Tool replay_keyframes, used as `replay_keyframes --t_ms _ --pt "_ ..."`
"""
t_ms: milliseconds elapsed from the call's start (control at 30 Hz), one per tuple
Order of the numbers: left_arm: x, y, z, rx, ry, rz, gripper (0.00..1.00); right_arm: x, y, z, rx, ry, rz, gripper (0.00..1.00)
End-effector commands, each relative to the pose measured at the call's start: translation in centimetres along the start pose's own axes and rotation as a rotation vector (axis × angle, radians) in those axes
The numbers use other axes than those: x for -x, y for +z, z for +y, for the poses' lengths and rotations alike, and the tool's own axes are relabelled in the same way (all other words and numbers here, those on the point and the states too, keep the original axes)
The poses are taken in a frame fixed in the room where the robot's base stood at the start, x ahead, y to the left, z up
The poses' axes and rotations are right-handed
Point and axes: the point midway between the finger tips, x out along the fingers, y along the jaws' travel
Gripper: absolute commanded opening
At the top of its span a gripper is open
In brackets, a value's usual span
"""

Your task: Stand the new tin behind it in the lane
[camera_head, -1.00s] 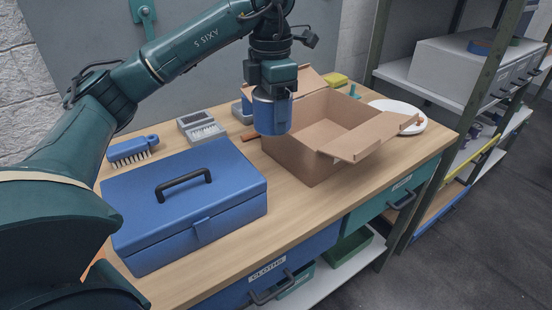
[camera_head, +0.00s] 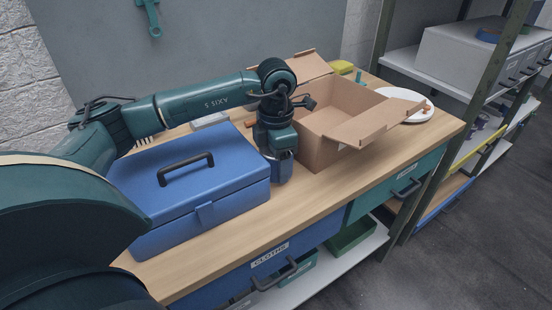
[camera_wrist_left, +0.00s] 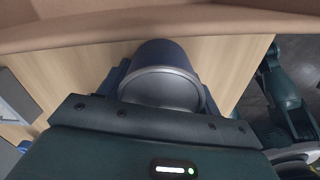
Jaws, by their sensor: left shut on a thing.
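A blue tin (camera_head: 284,168) is held in my left gripper (camera_head: 280,152), low over the bench between the blue toolbox and the cardboard box. I cannot tell whether its base touches the wood. In the left wrist view the tin (camera_wrist_left: 160,65) shows its round end with a grey rim, between the jaws (camera_wrist_left: 160,95). The gripper and wrist hide most of the tin in the head view. No other tin and no marked lane can be made out. My right gripper is out of view.
The blue toolbox (camera_head: 196,200) stands left of the tin, and the open cardboard box (camera_head: 318,148) stands close on its right. A white plate (camera_head: 408,98) lies beyond the box. The wooden bench (camera_head: 300,205) is bare along its front edge.

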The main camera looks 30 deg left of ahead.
Motion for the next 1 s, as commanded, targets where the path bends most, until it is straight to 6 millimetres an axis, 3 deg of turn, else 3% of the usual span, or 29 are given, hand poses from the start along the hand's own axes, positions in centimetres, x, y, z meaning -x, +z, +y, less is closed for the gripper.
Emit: replay_keyframes --t_ms 300,333,567,833,1000 --pt "-0.3 0.1 0.0 0.0 0.001 -0.003 0.33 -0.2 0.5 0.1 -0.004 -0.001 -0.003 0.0" --pt "-0.2 0.0 0.0 0.0 0.001 -0.001 0.67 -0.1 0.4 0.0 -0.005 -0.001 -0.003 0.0" --pt "-0.2 0.0 0.0 0.0 0.001 -0.001 0.85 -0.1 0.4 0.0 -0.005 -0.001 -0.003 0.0" --pt "0.0 0.0 0.0 0.0 0.001 -0.001 0.86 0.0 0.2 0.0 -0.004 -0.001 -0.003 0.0" --pt "1.8 0.1 0.1 0.0 0.003 -0.005 0.86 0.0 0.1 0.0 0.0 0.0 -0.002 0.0"
